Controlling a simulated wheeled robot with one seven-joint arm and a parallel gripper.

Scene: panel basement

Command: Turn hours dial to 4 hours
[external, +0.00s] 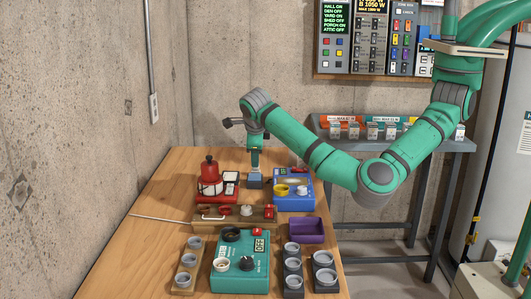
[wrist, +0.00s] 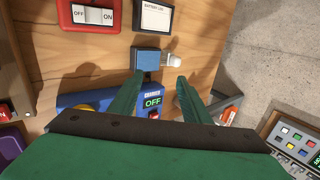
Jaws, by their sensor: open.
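My gripper (external: 255,166) points down over the far part of the workbench, beside the blue box (external: 308,201). In the wrist view its two green fingers (wrist: 160,80) are apart with nothing held between them. The blue box's OFF display (wrist: 152,101) shows between the fingers. In the external view this box carries a yellow knob (external: 281,190) and a pale knob (external: 302,190). I cannot read which dial is marked hours.
A small blue block (wrist: 146,60) with a pale bulb-like end (wrist: 173,61) stands by the fingertips. Bare wood (external: 163,204) shows at left.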

